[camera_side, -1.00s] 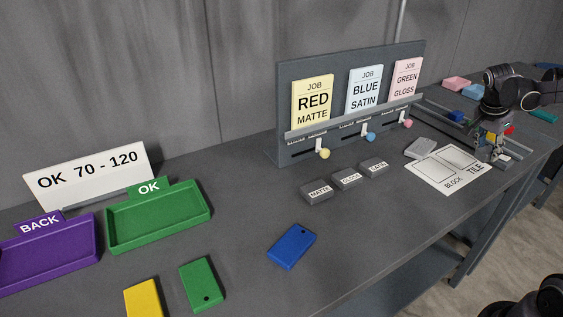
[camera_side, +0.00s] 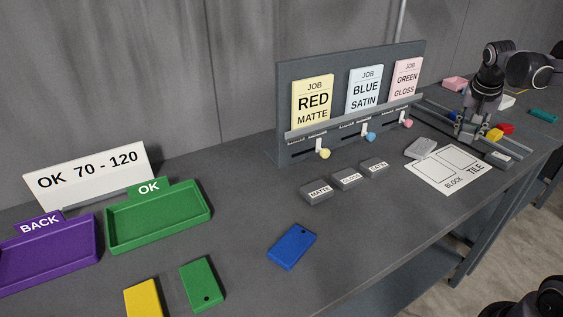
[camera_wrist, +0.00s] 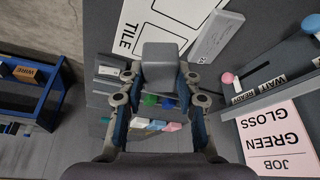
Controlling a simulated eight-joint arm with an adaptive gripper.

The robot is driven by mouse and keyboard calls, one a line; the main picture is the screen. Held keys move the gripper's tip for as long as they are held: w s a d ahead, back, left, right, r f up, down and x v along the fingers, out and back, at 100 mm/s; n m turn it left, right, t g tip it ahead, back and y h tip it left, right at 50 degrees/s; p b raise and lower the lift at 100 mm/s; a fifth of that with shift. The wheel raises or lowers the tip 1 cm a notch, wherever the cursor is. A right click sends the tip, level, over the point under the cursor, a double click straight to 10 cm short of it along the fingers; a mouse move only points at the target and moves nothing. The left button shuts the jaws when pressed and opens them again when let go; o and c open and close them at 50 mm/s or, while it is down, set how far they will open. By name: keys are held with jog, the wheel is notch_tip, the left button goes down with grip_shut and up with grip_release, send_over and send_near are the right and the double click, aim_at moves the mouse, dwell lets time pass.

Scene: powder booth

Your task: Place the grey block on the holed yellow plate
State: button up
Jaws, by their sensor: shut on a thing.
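In the wrist view my gripper (camera_wrist: 160,76) is shut on a grey block (camera_wrist: 160,58), held between the fingertips. In the side view my gripper (camera_side: 466,130) is at the far right of the bench, just right of the printed sheet; the block is too small and covered there to make out clearly. The yellow plate (camera_side: 143,299) lies flat at the bottom left, far from my gripper, partly cut off by the picture's edge. No hole shows in its visible part.
A green holed plate (camera_side: 202,285) lies beside the yellow one, a blue plate (camera_side: 292,246) farther right. Labelled dark blocks (camera_side: 346,178) stand mid-bench. A rack with job cards (camera_side: 347,124) stands behind. Green (camera_side: 203,205) and purple (camera_side: 48,272) trays are at left. The front middle is clear.

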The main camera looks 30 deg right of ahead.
jog(key=w+a+n+t+y, duration=0.2)
jog(key=w+a+n, duration=0.85)
jog(key=a, duration=0.55)
jog(key=w+a+n+y, duration=0.2)
jog(key=w+a+n, duration=0.2)
jog(key=a, duration=0.7)
jog(key=w+a+n+y, duration=0.2)
jog(key=w+a+n, duration=0.15)
jog(key=a, duration=0.85)
jog(key=n+g+y, duration=0.3)
jog(key=n+g, duration=0.1)
jog(key=n, duration=0.9)
send_over(138, 308)
jog(key=d, duration=0.2)
jog(key=f, duration=0.5)
jog(key=shift+w+d+f, duration=0.1)
jog(key=shift+w+f, duration=0.05)
jog(key=shift+w, duration=0.05)
jog(key=shift+s+a+f, duration=0.15)
jog(key=shift+a+f, duration=0.2)
jog(key=shift+f, duration=1.9)
jog(key=shift+f, duration=0.15)
